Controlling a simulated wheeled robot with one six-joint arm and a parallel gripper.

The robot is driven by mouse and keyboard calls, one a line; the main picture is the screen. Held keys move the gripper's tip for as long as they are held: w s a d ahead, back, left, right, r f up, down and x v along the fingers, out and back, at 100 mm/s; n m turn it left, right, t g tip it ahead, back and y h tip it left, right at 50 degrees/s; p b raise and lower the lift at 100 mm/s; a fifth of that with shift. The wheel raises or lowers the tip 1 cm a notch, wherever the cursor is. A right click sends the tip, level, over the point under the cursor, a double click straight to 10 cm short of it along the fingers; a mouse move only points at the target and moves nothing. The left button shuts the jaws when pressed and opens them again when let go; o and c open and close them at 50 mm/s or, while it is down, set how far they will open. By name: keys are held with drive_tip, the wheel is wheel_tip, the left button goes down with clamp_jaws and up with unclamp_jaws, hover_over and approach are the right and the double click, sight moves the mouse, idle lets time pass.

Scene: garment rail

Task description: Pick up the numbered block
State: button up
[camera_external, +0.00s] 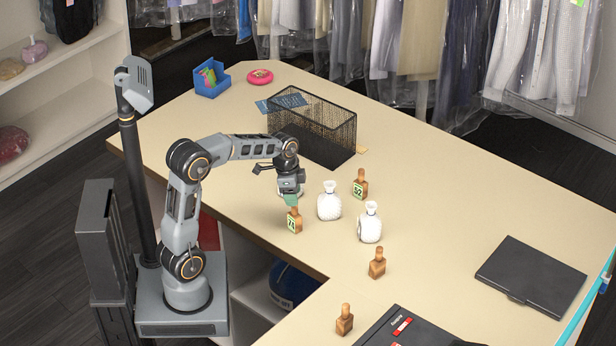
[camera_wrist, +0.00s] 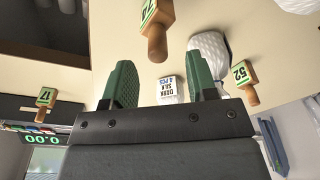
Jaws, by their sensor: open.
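Several small wooden blocks with knobbed tops stand on the counter. One with a green number label (camera_external: 294,221) stands just below my gripper (camera_external: 291,198). Another, labelled 52 (camera_external: 360,185), stands behind the white bags. Two more blocks, (camera_external: 377,264) and (camera_external: 344,320), show no readable number. In the wrist view, my gripper's green fingers (camera_wrist: 160,66) are apart with nothing gripped. A labelled block (camera_wrist: 157,28) is beyond the fingertips, its number hard to read. The 52 block (camera_wrist: 243,82) is at the right, and a block labelled 17 (camera_wrist: 46,98) is at the left.
Two white tied bags, (camera_external: 329,203) and (camera_external: 370,225), stand close right of the gripper. A black mesh basket (camera_external: 335,132) is behind it. The counter's right middle is clear.

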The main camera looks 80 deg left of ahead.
sight(296, 214)
drive_tip(key=shift+w+d+f+p, duration=0.1)
drive_tip(key=shift+w+f+p, duration=0.05)
drive_tip(key=shift+f, duration=0.75)
drive_tip(key=shift+w+d+f+p, duration=0.1)
drive_tip(key=shift+f+p, duration=0.1)
drive_tip(key=shift+f, duration=0.7)
drive_tip(key=shift+w+f+p, duration=0.15)
drive_tip(key=shift+f, duration=0.75)
drive_tip(key=shift+c, duration=0.4)
clamp_jaws()
